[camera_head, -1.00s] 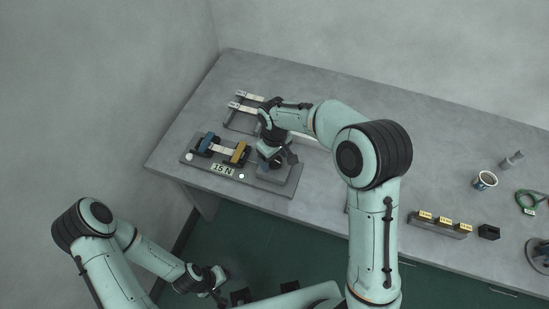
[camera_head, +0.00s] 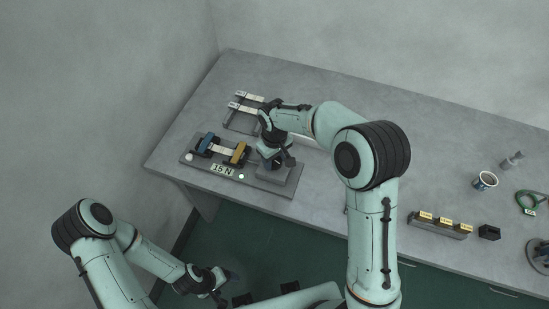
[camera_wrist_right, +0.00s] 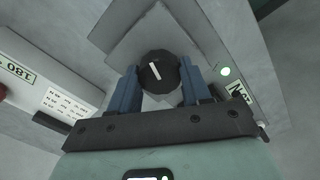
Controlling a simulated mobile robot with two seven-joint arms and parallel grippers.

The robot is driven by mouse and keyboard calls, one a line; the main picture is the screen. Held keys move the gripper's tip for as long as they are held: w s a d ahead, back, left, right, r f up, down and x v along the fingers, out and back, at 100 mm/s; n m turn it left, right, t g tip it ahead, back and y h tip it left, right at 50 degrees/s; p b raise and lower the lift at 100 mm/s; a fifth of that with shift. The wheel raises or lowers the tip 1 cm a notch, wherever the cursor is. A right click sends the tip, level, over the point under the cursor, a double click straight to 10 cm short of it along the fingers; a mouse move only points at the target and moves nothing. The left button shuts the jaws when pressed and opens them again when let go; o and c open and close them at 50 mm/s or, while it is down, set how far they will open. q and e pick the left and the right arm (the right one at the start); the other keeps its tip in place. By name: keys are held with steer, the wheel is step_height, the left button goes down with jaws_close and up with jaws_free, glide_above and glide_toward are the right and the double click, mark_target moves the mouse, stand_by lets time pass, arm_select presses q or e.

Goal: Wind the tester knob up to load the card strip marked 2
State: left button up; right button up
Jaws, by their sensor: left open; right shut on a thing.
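The tester (camera_head: 285,190) is a grey plate on the left of the table, with a blue clamp (camera_head: 206,143) and a yellow clamp (camera_head: 239,152). A pale card strip (camera_head: 222,149) spans them; any mark on it is too small to read. The display (camera_head: 223,169) reads 15 N. My right gripper (camera_head: 274,164) is over the tester's right end. In the right wrist view its blue fingers are shut on the black knob (camera_wrist_right: 161,72), whose white line is slightly tilted. My left gripper (camera_head: 230,279) is open and empty, low in front of the table.
A rack (camera_head: 240,120) with pale marked strips stands behind the tester. Farther right are a block with yellow-topped pieces (camera_head: 440,229), a black box (camera_head: 489,232), a cup (camera_head: 485,181) and a green ring (camera_head: 526,201). The table's middle is largely clear.

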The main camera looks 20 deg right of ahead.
mark_target(275, 160)
steer(key=m, duration=0.5)
steer(key=shift+b, duration=0.3)
arm_select(q)
steer(key=shift+s+f, duration=0.5)
steer(key=shift+f, duration=0.15)
arm_select(e)
steer(key=m, duration=0.5)
steer(key=shift+m, duration=0.4)
steer(key=o, duration=1.1)
steer(key=shift+c, duration=0.2)
steer(key=shift+r, duration=0.1)
arm_select(q)
steer(key=shift+w+r+p, duration=0.45)
steer(key=shift+w+r, duration=0.2)
steer(key=shift+r, duration=0.2)
arm_select(e)
step_height(275, 160, up, 13)
steer(key=shift+r, duration=0.15)
